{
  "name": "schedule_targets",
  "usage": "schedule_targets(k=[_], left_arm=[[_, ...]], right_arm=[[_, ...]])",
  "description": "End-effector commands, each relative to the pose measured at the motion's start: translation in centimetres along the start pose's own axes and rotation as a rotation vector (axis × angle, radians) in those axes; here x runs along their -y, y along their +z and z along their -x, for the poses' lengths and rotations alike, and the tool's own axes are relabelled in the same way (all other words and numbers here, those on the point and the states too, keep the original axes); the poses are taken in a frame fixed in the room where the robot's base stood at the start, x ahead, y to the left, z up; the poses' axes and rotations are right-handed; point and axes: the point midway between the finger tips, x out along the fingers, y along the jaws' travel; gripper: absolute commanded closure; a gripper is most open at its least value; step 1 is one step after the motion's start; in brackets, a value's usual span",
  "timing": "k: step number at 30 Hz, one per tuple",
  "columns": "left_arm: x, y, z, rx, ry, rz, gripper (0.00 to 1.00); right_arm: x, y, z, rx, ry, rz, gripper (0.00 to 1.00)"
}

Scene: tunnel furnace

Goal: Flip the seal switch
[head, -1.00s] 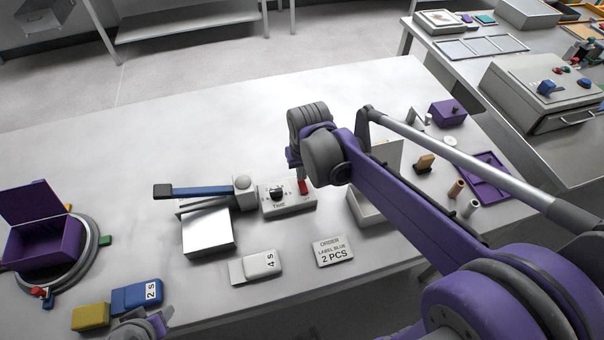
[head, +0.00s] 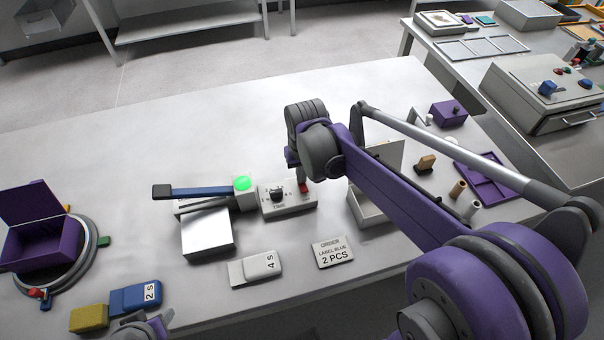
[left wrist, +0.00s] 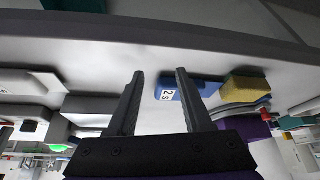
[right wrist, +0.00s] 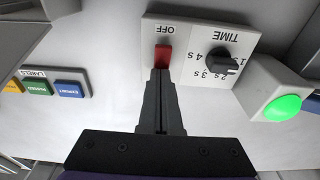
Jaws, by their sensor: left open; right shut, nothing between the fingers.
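The seal switch is a small red rocker (right wrist: 163,55) on a pale panel marked TIME and OFF, beside a black dial (right wrist: 221,62). In the head view the red switch (head: 304,188) is at the panel's right end. My right gripper (right wrist: 160,74) is shut and empty, its tips at the switch's edge, seemingly touching it. A lamp (right wrist: 283,107) beside the panel glows green; it also shows in the head view (head: 243,183). My left gripper (left wrist: 160,73) is open and empty, with a blue block marked 2 s (left wrist: 187,90) beyond its fingers.
The sealer's blue-handled lever (head: 200,191) lies left of the lamp, above a metal plate (head: 207,232). A purple box (head: 42,240) sits on a round stand at left. The table's back is clear.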

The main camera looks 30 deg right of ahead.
Motion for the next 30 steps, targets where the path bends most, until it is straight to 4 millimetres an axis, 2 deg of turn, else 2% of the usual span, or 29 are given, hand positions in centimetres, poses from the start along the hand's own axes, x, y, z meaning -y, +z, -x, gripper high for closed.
schedule_targets(k=[10, 21, 25, 29, 30], left_arm=[[0.0, -0.3, 0.4, -0.002, 0.000, 0.000, 0.50], [0.0, -0.5, 0.5, -0.003, 0.000, 0.000, 0.50], [0.0, -1.4, 1.5, -0.011, 0.000, 0.000, 0.50], [0.0, -3.1, 3.2, -0.026, 0.000, 0.000, 0.50], [0.0, -3.0, 3.0, -0.024, 0.000, 0.000, 0.50]], right_arm=[[0.0, 1.4, 0.6, 0.002, 0.000, 0.001, 1.00], [0.0, 1.3, 0.8, 0.001, 0.000, 0.000, 1.00], [0.1, 0.5, 2.3, 0.000, 0.000, 0.001, 1.00], [0.4, -1.1, 5.1, -0.003, -0.001, 0.002, 1.00], [0.3, -1.2, 5.8, -0.001, 0.000, 0.002, 1.00]])
